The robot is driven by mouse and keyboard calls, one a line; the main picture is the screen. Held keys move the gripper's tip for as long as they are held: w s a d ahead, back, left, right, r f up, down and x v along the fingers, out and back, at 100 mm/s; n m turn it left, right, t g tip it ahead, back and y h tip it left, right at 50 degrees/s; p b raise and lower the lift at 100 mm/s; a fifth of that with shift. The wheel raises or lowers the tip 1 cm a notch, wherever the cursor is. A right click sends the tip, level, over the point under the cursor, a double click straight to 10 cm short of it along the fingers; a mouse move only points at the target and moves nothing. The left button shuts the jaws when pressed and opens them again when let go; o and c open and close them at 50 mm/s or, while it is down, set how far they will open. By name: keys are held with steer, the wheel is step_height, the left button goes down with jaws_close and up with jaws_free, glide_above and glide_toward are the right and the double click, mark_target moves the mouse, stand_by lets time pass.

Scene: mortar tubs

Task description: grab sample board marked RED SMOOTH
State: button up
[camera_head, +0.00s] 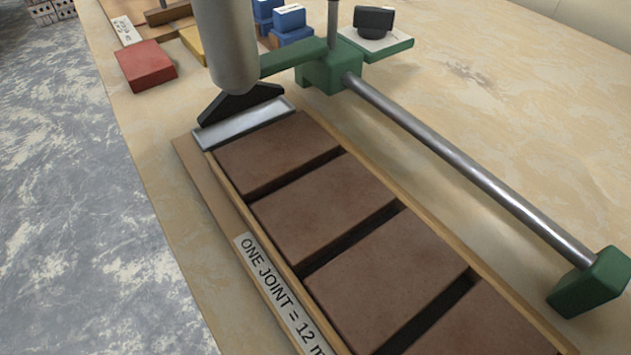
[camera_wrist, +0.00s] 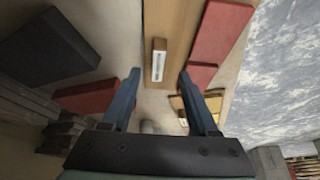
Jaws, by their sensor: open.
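In the wrist view my gripper (camera_wrist: 159,75) is open, with nothing between its two blue-grey fingers. A long red board (camera_wrist: 220,32) lies at the upper right, with a smaller red piece (camera_wrist: 200,75) below it by the right finger. Another red board (camera_wrist: 85,97) lies to the left, partly hidden by the left finger. No RED SMOOTH marking is readable on any of them. A small wooden block with a white label (camera_wrist: 158,66) shows between the fingers; its text is too small to read. In the head view a red block (camera_head: 146,65) lies near the table's left edge.
A wooden tray (camera_head: 262,251) of brown bricks fills the head view's foreground. A metal rod (camera_head: 470,165) with green end pieces lies beside it. Blue blocks (camera_head: 290,20) and a green board (camera_head: 391,47) carrying a black object stand behind. A dark slab (camera_wrist: 48,48) is left in the wrist view.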

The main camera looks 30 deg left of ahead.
steer(key=shift+b+x, duration=1.95)
steer(key=shift+x, duration=0.8)
steer(key=shift+w+r, duration=0.15)
jaws_close()
